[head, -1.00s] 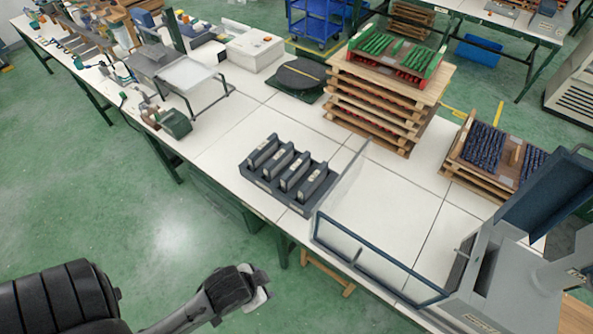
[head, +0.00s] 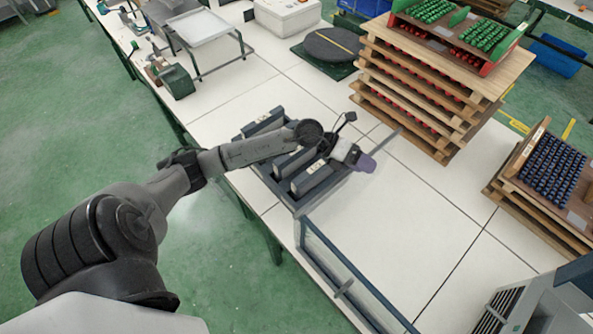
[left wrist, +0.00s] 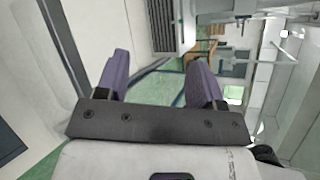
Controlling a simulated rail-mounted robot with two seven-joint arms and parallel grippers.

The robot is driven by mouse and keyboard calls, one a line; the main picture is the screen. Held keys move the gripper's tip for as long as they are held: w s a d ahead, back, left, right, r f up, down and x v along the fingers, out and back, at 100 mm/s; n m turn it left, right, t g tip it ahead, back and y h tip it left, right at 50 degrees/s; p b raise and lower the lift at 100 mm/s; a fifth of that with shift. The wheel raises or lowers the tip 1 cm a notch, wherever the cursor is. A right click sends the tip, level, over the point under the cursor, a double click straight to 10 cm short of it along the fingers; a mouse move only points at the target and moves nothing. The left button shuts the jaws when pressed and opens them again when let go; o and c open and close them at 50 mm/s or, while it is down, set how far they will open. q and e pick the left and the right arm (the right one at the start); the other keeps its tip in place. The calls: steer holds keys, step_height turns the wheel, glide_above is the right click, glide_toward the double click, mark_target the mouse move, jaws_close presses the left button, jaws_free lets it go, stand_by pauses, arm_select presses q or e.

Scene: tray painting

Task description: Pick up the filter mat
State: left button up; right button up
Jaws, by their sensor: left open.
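Several dark grey slabs with pale labels stand upright in a dark grey rack (head: 297,205) on the white bench in the head view. One slab (head: 312,178) shows at the rack's near end. I cannot tell for sure which thing is the filter mat. My left gripper (head: 366,163) is over the far right side of the rack, and its arm hides part of the rack and slabs. In the left wrist view the two purple fingers of the left gripper (left wrist: 160,70) are apart, with nothing between them. My right gripper is not in view.
A framed clear panel (head: 345,270) stands at the bench's near edge beside a grey machine (head: 540,310). Stacked wooden trays (head: 425,95) with red and green parts stand behind, and trays of dark blue parts (head: 550,170) to the right. The white bench between is clear.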

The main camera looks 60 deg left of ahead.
arm_select(q)
steer(key=a+f+m+g+y+b, duration=0.1)
steer(key=a+f+g+y, duration=0.1)
steer(key=a+f, duration=0.25)
steer(key=n+g+y+b, duration=0.1)
steer(key=g+y+b, duration=0.3)
steer(key=g+y, duration=0.3)
glide_above(297, 153)
steer(key=w, duration=0.1)
step_height(297, 153, down, 3)
steer(key=t+y, duration=0.1)
steer(key=shift+y, duration=0.4)
steer(key=f, duration=0.2)
steer(key=a+f, duration=0.1)
steer(key=f, duration=0.4)
steer(key=shift+s+a, duration=0.15)
steer(key=shift+a, duration=0.25)
steer(key=shift+f, duration=3.25)
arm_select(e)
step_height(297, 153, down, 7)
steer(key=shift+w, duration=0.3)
arm_select(q)
steer(key=shift+c, duration=0.3)
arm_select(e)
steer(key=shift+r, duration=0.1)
arm_select(q)
steer(key=c, duration=0.8)
steer(key=shift+r, duration=0.1)
